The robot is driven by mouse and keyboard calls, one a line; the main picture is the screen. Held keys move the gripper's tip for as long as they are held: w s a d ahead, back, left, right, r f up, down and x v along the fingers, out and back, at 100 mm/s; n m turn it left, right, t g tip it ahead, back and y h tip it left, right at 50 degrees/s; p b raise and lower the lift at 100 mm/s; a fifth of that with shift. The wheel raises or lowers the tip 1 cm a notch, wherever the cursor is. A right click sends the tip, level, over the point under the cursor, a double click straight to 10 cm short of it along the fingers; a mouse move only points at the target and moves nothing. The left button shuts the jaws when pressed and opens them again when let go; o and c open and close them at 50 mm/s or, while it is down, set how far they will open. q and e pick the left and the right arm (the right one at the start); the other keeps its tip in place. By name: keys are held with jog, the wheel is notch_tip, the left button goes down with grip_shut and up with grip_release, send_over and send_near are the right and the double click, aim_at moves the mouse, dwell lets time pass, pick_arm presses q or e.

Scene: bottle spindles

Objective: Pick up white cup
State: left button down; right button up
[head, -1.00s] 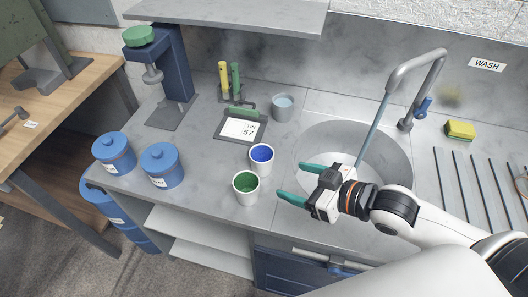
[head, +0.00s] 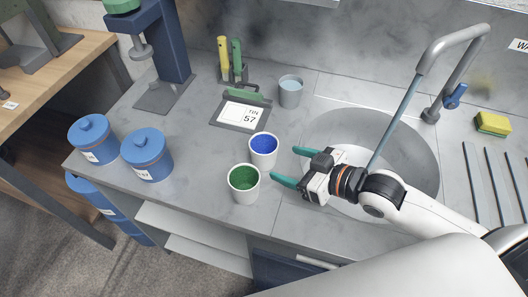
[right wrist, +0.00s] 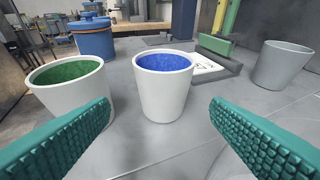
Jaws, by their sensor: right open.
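A white cup with blue contents (head: 263,151) stands upright on the grey counter; in the right wrist view it (right wrist: 165,95) stands ahead, between the fingers and apart from them. A second white cup with green contents (head: 243,186) stands just nearer and to the left; in the right wrist view this cup (right wrist: 65,78) is behind the left finger, which hides part of its lower side. My right gripper (head: 284,165) is open and empty, with its teal fingers just right of both cups and pointing at them. My left gripper is not in view.
Blue canisters (head: 146,156) stand at the left. The sink (head: 400,150) and faucet (head: 452,62) are at the right. A yellow sponge (head: 492,123) lies farther right.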

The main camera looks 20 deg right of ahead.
aim_at(255, 151)
jog(key=p+x, duration=0.1)
jog(key=x, duration=0.8)
jog(key=shift+w+d, duration=0.2)
jog(key=shift+s, duration=0.1)
jog(key=c, duration=0.7)
